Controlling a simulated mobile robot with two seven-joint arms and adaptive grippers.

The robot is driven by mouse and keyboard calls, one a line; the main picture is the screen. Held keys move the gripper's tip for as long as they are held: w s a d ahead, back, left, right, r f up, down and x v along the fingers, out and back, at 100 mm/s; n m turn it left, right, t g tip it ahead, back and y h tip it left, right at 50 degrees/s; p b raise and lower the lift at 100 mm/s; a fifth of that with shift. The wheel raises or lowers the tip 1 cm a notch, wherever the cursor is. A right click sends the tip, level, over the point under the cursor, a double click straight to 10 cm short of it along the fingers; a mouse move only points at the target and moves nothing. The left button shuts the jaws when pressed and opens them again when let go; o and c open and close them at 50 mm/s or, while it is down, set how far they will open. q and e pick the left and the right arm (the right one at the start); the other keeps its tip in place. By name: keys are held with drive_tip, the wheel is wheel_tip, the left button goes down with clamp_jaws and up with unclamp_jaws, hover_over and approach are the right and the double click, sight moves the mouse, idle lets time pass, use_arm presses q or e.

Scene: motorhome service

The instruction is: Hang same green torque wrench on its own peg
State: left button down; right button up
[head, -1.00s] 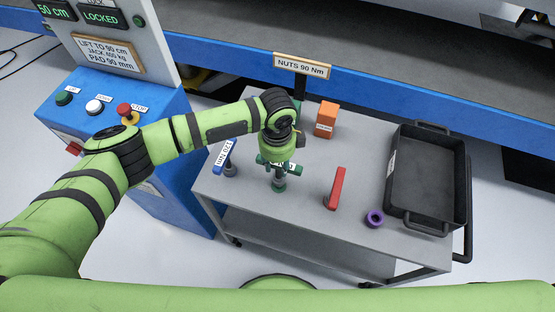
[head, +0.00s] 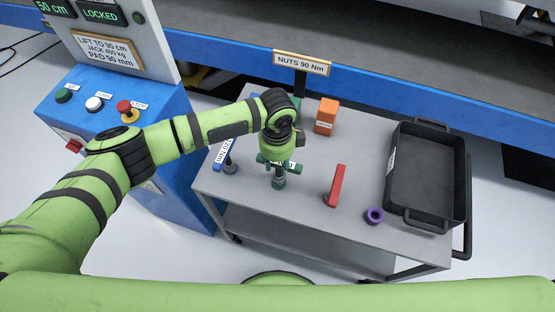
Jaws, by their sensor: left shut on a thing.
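My left gripper (head: 279,163) points down over the grey cart and is shut on the green torque wrench (head: 264,161). The wrench's green bar and part of a white label show at both sides of the gripper; the rest is hidden behind it. Just below it is a short dark grey post with a green foot (head: 279,185). From this angle I cannot tell whether the post is a peg or part of the wrench, nor whether they touch. My right gripper is not in view.
On the cart (head: 300,215) are a blue labelled wrench (head: 222,153) to the left, a red wrench (head: 337,185), a purple ring (head: 374,215), an orange box (head: 325,117) and a black tray (head: 425,215). A "NUTS 90 Nm" sign (head: 302,64) stands behind. A blue control console (head: 115,105) is at left.

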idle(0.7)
use_arm(q)
drive_tip(key=shift+f, duration=0.2)
drive_tip(key=shift+f+b, duration=0.65)
drive_tip(key=shift+f, duration=0.45)
drive_tip(key=c, duration=0.8)
unclamp_jaws()
wheel_tip(320, 180, up, 12)
drive_tip(key=shift+r, duration=0.1)
